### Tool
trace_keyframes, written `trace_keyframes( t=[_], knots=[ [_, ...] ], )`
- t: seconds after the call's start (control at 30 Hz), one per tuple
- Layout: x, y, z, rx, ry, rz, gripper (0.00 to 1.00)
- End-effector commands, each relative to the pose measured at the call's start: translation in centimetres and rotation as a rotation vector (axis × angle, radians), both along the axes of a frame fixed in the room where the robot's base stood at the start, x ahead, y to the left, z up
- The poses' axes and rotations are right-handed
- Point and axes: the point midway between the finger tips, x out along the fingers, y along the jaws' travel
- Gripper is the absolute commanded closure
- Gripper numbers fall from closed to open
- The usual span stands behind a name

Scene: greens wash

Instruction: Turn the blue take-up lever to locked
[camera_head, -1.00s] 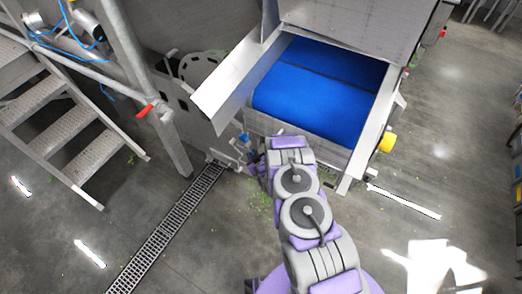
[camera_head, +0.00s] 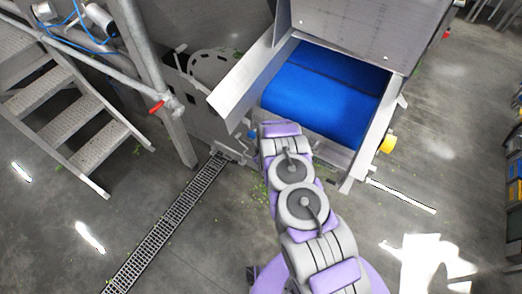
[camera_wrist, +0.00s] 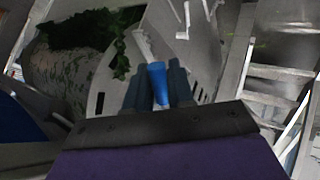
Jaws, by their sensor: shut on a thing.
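The blue take-up lever (camera_wrist: 157,82) shows in the wrist view as a blue grip between the two dark fingers of my gripper (camera_wrist: 157,90). The gripper is shut on it. A grey metal plate with slots (camera_wrist: 200,50) lies behind the lever. In the head view a small bit of blue (camera_head: 251,135) shows beside the end of my arm, at the left side of the conveyor; my arm hides the gripper and most of the lever there. I cannot tell the lever's exact angle.
The blue conveyor belt (camera_head: 320,95) sits between metal side walls. A yellow knob (camera_head: 388,144) is on its right side. Metal stairs (camera_head: 70,125) and a red-handled valve (camera_head: 157,107) are at left. A floor drain (camera_head: 165,225) runs below. Leafy greens (camera_wrist: 95,28) hang near the plate.

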Motion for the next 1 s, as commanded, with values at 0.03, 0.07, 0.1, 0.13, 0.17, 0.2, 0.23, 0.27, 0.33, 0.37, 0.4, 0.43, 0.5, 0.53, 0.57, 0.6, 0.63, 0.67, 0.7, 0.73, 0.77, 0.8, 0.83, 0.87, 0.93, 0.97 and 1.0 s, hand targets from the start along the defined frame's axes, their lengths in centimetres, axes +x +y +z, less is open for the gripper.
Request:
trace_keyframes(
  t=[0.03, 0.07, 0.1, 0.13, 0.17, 0.2, 0.23, 0.27, 0.33, 0.37, 0.4, 0.43, 0.5, 0.53, 0.57, 0.6, 0.63, 0.67, 0.7, 0.73, 0.77, 0.8, 0.83, 0.87, 0.93, 0.97, 1.0],
  knots=[
    [0.05, 0.27, 0.04, -0.001, -0.002, 0.008, 1.00],
    [0.05, 0.27, 0.04, -0.001, -0.002, 0.008, 1.00],
    [0.06, 0.27, 0.04, -0.001, -0.002, 0.008, 1.00],
    [0.06, 0.27, 0.03, -0.002, -0.002, 0.007, 1.00],
    [0.06, 0.27, 0.03, -0.002, -0.002, 0.007, 1.00],
    [0.06, 0.25, 0.03, -0.001, -0.002, 0.006, 1.00],
    [0.07, 0.24, 0.04, -0.001, -0.002, 0.006, 1.00],
    [0.07, 0.22, 0.03, -0.001, -0.002, 0.006, 1.00],
    [0.07, 0.21, 0.03, 0.000, -0.002, 0.006, 0.71],
    [0.06, 0.20, 0.02, -0.001, -0.001, 0.005, 0.68],
    [0.07, 0.18, 0.02, -0.001, -0.002, 0.005, 0.64],
    [0.07, 0.17, 0.03, 0.000, -0.002, 0.004, 0.61],
    [0.09, 0.14, 0.05, -0.001, -0.003, 0.003, 0.60],
    [0.09, 0.12, 0.05, 0.000, -0.002, 0.003, 0.60],
    [0.10, 0.11, 0.06, 0.000, -0.002, 0.003, 0.60],
    [0.11, 0.08, 0.08, 0.000, -0.003, 0.003, 0.60],
    [0.12, 0.06, 0.09, 0.001, -0.004, 0.002, 0.60],
    [0.13, 0.03, 0.09, 0.001, -0.004, 0.002, 0.60],
    [0.14, -0.01, 0.11, 0.001, -0.004, 0.001, 0.60],
    [0.15, -0.03, 0.12, 0.001, -0.004, 0.001, 0.60],
    [0.15, -0.05, 0.11, 0.001, -0.004, 0.001, 0.60],
    [0.16, -0.08, 0.12, 0.002, -0.004, 0.001, 0.60],
    [0.15, -0.09, 0.13, 0.002, -0.004, 0.000, 0.60],
    [0.15, -0.11, 0.13, 0.002, -0.004, 0.000, 0.60],
    [0.17, -0.13, 0.14, 0.002, -0.004, -0.001, 0.60],
    [0.17, -0.14, 0.14, 0.002, -0.004, -0.001, 0.60],
    [0.16, -0.16, 0.13, 0.002, -0.005, -0.001, 0.60]
  ],
)
